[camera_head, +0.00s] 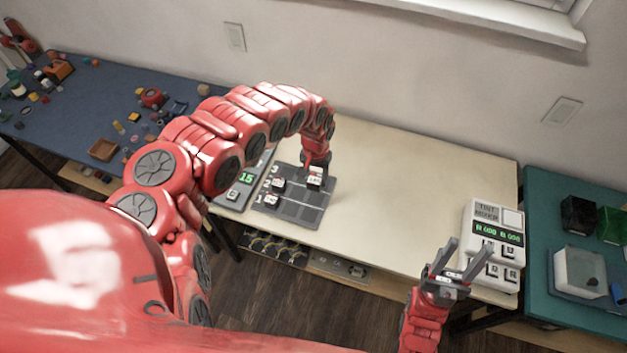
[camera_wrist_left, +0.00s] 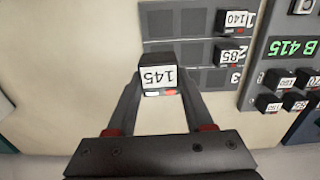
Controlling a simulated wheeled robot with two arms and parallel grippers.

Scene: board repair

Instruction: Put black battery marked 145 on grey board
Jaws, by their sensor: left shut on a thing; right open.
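The black battery marked 145 (camera_wrist_left: 158,78) is between the fingers of my left gripper (camera_wrist_left: 160,88), its white label facing the left wrist camera. In the head view the left gripper (camera_head: 316,170) holds it at the far right corner of the grey board (camera_head: 300,210). I cannot tell if the battery touches the board (camera_wrist_left: 165,52). Batteries marked 140 (camera_wrist_left: 235,20) and 285 (camera_wrist_left: 231,53) sit at the numbered end of the board's rows. My right gripper (camera_head: 467,252) is open and empty at the table's front right.
A grey device (camera_wrist_left: 288,75) with a green display reading B 415 and several black batteries stands beside the board. A white tint mixer (camera_head: 493,237) stands near the right gripper. The pale table (camera_head: 400,190) is clear between them. A cluttered blue table (camera_head: 75,110) is at left.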

